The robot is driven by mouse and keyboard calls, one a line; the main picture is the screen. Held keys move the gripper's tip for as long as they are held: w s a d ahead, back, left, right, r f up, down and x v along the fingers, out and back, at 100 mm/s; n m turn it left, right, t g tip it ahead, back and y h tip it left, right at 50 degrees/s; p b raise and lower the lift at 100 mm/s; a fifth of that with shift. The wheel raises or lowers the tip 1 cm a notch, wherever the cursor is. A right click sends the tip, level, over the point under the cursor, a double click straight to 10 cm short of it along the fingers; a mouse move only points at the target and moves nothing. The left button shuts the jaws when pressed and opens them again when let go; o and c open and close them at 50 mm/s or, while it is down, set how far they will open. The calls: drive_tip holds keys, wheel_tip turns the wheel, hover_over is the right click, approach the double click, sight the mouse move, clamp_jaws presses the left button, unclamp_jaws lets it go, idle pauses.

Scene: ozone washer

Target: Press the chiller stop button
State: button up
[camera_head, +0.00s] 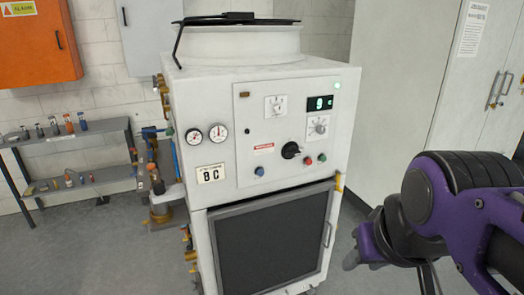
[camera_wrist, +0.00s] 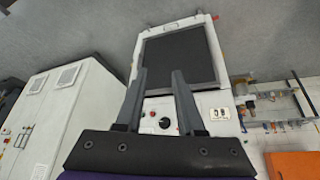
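The chiller is a white cabinet (camera_head: 190,130) with a control panel on its front. A red button (camera_head: 308,160) sits right of a black rotary knob (camera_head: 291,150), with a green button (camera_head: 322,157) right of it. A blue button (camera_head: 260,171) is lower left. In the wrist view the panel (camera_wrist: 160,105) appears upside down between and beyond my fingers; its small buttons are hard to tell apart. My gripper (camera_wrist: 158,75) is open and empty, apart from the panel. In the head view my purple arm is at the right, and the fingertips are hard to make out.
A dark mesh grille (camera_head: 275,240) fills the chiller's lower front. Pipes run along its left side, beside a grey shelf (camera_head: 70,138) with small items. An orange box (camera_head: 38,45) hangs on the wall. A tall pale cabinet (camera_head: 410,70) stands right. Grey floor is clear in front.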

clamp_jaws()
idle(1.4)
